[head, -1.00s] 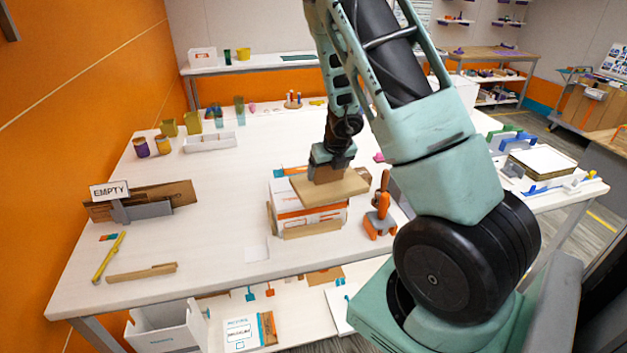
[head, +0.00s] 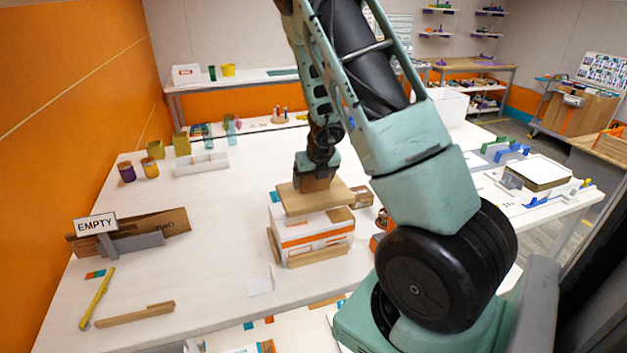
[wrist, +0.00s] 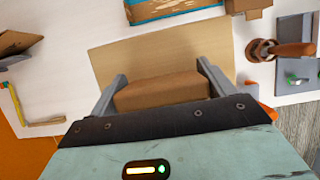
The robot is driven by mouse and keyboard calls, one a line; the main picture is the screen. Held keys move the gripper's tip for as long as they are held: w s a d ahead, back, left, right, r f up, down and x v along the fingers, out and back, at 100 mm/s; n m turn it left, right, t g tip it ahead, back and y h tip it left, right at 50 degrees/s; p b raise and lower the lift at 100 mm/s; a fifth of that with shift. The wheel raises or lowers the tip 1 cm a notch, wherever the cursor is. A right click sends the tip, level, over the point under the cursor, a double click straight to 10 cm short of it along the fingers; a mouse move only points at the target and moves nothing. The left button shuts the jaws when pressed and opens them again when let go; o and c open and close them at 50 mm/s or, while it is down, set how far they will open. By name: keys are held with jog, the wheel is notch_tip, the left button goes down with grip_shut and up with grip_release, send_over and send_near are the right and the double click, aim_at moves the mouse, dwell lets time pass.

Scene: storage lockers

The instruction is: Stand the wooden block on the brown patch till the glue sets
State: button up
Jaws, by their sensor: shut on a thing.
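My gripper (head: 316,172) is shut on a brown wooden block (head: 314,184), which also shows between the fingers in the wrist view (wrist: 165,92). A flat pale wooden board (head: 318,201) lies directly under the block and seems joined to it; it also shows in the wrist view (wrist: 150,55). The board is over a white box with an orange stripe (head: 312,238) on the table, and I cannot tell whether they touch. A brown surface edged in blue (wrist: 165,9) shows beyond the board in the wrist view. I cannot tell whether this is the brown patch.
An EMPTY sign (head: 95,224), a yellow tool (head: 97,298) and a wooden strip (head: 135,314) are at the left.

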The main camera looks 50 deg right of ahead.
aim_at(314, 193)
jog(key=shift+f+b, duration=1.9)
jog(key=shift+f, duration=0.05)
jog(key=shift+f, duration=0.15)
jog(key=shift+f+b, duration=0.35)
jog(key=shift+b, duration=0.2)
jog(key=shift+f+b, duration=0.3)
jog(key=shift+f, duration=0.05)
jog(key=o, duration=1.3)
jog(key=p+v, duration=0.9)
jog(key=v, duration=0.8)
jog(key=shift+r, duration=0.25)
